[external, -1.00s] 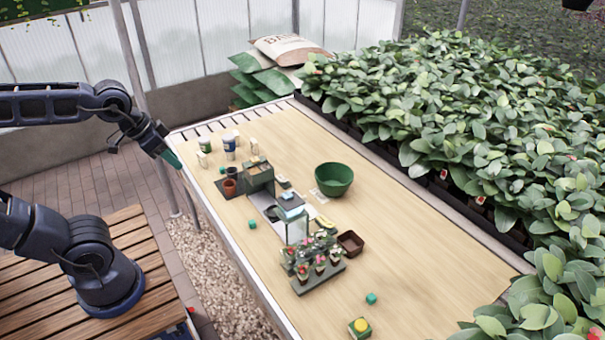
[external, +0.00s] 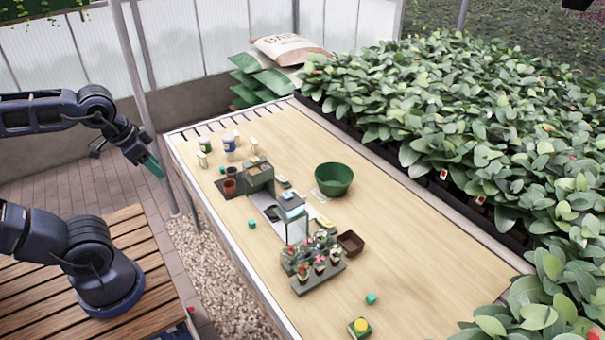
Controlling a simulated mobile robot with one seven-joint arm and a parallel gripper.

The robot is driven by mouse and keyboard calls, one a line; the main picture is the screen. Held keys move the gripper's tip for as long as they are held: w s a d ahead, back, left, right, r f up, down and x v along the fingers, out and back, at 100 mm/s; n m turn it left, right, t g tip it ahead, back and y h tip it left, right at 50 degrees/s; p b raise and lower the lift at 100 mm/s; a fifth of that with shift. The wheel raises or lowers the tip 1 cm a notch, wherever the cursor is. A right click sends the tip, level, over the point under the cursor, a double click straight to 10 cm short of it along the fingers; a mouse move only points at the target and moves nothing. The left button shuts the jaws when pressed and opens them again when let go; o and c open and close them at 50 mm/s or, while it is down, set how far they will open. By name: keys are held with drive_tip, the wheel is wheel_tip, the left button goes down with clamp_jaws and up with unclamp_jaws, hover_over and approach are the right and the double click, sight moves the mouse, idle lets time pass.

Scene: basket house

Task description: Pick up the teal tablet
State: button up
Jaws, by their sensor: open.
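Small teal blocks lie on the wooden table. One teal block (external: 252,224) is near the table's left edge, and another teal block (external: 371,299) is toward the front, right of the flower tray. I cannot tell which of them is the teal tablet; they are too small to make out. My gripper (external: 153,166), with teal-green at its fingers, is open at the left, off the table's far-left edge. It is apart from both blocks, and its fingers point down and to the right.
A grey-green station (external: 260,180), a flower tray (external: 325,275), a brown box (external: 350,242) and a green bowl (external: 334,178) occupy the table's middle. Cups (external: 229,142) stand at the far left. A yellow-topped green block (external: 360,327) is at the front. The table's right side is clear.

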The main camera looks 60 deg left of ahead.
drive_tip(key=w+a+f+n+g+h, duration=0.15)
drive_tip(key=w+f+n, duration=0.25)
drive_tip(key=w, duration=0.6)
drive_tip(key=n+g, duration=0.3)
drive_tip(key=n, duration=1)
hover_over(252, 221)
drive_tip(key=a, duration=0.2)
wheel_tip(252, 221, down, 29)
drive_tip(key=shift+s+d+f, duration=0.1)
drive_tip(key=shift+d+f, duration=0.25)
drive_tip(key=shift+f, duration=1.4)
drive_tip(key=shift+w+d+f, duration=0.1)
drive_tip(key=shift+d+f, duration=0.2)
drive_tip(key=shift+f, duration=1.5)
drive_tip(key=shift+s+d+f, duration=0.1)
drive_tip(key=shift+d+f, duration=0.25)
drive_tip(key=shift+f, duration=1.4)
drive_tip(key=c, duration=1.1)
drive_tip(key=shift+o, duration=0.2)
